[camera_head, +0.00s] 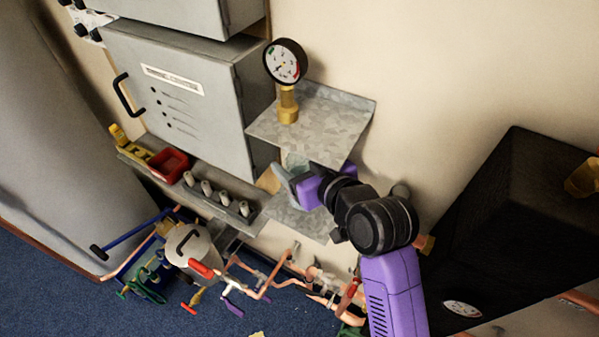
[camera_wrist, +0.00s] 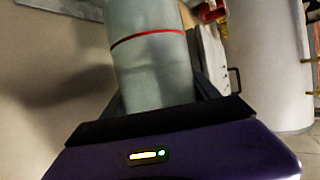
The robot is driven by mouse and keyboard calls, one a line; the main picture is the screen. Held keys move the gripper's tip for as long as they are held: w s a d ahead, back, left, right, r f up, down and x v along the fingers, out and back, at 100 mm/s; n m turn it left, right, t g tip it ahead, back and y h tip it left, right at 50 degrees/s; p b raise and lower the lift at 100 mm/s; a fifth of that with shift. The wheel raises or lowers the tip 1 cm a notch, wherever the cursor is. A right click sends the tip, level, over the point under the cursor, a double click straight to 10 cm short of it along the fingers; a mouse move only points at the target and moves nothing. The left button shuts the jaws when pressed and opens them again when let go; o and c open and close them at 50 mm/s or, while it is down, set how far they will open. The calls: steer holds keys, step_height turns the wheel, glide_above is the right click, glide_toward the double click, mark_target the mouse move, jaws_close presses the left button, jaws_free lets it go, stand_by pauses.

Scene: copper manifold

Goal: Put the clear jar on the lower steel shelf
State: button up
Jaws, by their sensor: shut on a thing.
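The clear jar (camera_wrist: 150,65) is a pale see-through cylinder with a red band, and it fills the middle of the wrist view. My gripper (camera_wrist: 160,98) is shut on it, one dark finger on each side. In the head view the jar (camera_head: 292,160) shows only in part, at the tip of my gripper (camera_head: 290,177), just below the front edge of the upper steel shelf. The lower steel shelf (camera_head: 302,223) is below my gripper, and its visible part is bare. I cannot tell whether the jar touches it.
A pressure gauge on a brass stem (camera_head: 286,75) stands on the upper steel shelf (camera_head: 325,125). A grey cabinet (camera_head: 180,95) is close on the left. A ledge with a red bin (camera_head: 168,165) and several grey pegs runs below it. A large black box (camera_head: 500,220) is at right.

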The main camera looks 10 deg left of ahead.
mark_target(297, 174)
step_height(297, 174, down, 4)
steer(key=shift+f+p, duration=0.15)
steer(key=shift+p, duration=0.15)
steer(key=shift+w+d+f, duration=0.1)
steer(key=shift+w+f, duration=0.05)
steer(key=shift+f, duration=0.15)
steer(key=shift+f, duration=0.1)
steer(key=shift+f, duration=0.15)
steer(key=o, duration=2)
steer(key=shift+c, duration=0.2)
